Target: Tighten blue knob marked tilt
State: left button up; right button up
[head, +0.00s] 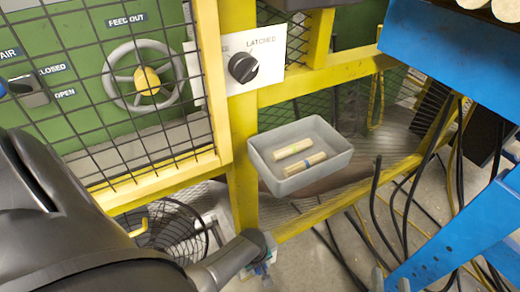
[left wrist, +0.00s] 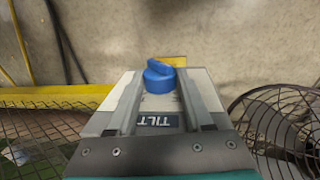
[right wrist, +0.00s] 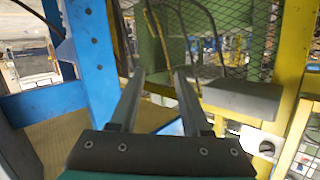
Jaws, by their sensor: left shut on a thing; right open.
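The blue knob (left wrist: 160,78) stands on a light plate in the left wrist view, with its raised grip bar on top. A dark label (left wrist: 158,121) reading TILT, upside down, lies just below it. My left gripper (left wrist: 164,82) has one finger on each side of the knob and is shut on it. In the head view my left arm reaches down across the lower left, and the knob is not clearly seen there. My right gripper (right wrist: 159,78) is open, with nothing between its fingers.
A caged fan (left wrist: 285,120) stands right of the knob. A yellow frame with mesh and a black LATCHED knob (head: 243,67) is above my left arm. A grey bin (head: 335,155) holds two wooden pieces. Blue beams (head: 470,225) and hanging cables fill the right side.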

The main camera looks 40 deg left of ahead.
pick_arm(q)
grip_shut()
jog(key=shift+w+d+g, duration=0.15)
jog(key=shift+w+g, duration=0.05)
jog(key=shift+g, duration=0.5)
jog(key=shift+w+f+g+y, duration=0.1)
jog(key=shift+g+y, duration=0.2)
jog(key=shift+g+y+b, duration=0.4)
jog(key=shift+g+b, duration=0.15)
jog(key=shift+g, duration=0.35)
pick_arm(e)
jog(key=shift+s+a+r+m+t, duration=0.35)
jog(key=shift+r+t, duration=0.2)
jog(key=shift+t, duration=0.35)
jog(key=shift+s+r, duration=0.1)
pick_arm(q)
jog(key=shift+d, duration=0.1)
